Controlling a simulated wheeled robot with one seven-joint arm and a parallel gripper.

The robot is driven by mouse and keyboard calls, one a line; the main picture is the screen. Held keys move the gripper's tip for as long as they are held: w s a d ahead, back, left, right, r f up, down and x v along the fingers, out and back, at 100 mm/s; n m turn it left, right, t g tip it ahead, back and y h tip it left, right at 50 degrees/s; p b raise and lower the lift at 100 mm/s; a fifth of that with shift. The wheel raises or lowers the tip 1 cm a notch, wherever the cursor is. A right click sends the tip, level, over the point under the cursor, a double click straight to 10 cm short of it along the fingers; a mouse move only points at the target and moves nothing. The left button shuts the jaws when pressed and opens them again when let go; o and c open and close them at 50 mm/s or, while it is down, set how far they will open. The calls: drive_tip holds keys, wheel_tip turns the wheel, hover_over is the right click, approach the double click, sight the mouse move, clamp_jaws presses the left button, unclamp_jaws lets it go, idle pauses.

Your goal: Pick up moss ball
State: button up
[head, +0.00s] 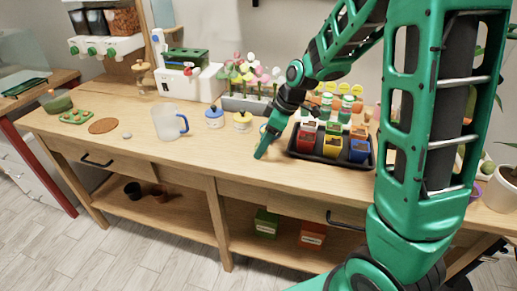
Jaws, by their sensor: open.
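I cannot clearly make out a moss ball in the head view. A glass bowl with something green in it (57,102) stands at the far left end of the wooden bench, too small to tell what the green is. A small pale grey ball (127,135) lies on the bench left of a clear mug. My gripper (259,155) is open, pointing down low over the bench near its front edge, left of the black tray. I see nothing between its fingers. The gripper and arm hide part of the bench behind them.
A black tray (322,163) with coloured bins stands right of my gripper. The mug with a blue handle (168,122), a blue-lidded jar (214,118) and a yellow-lidded jar (242,122) stand to its left. The bench front between mug and gripper is clear.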

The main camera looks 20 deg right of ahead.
drive_tip(key=c, duration=1.1)
drive_tip(key=shift+r, duration=0.1)
drive_tip(key=shift+r, duration=0.45)
drive_tip(key=r, duration=0.2)
drive_tip(key=a+r, duration=0.1)
drive_tip(key=shift+s+r, duration=0.35)
drive_tip(key=shift+r, duration=0.05)
drive_tip(key=s+a+r, duration=0.4)
drive_tip(key=a, duration=0.1)
drive_tip(key=s+a+r, duration=0.2)
drive_tip(key=a, duration=0.1)
drive_tip(key=shift+s+a+r, duration=0.1)
drive_tip(key=shift+s, duration=0.2)
drive_tip(key=shift+o, duration=0.3)
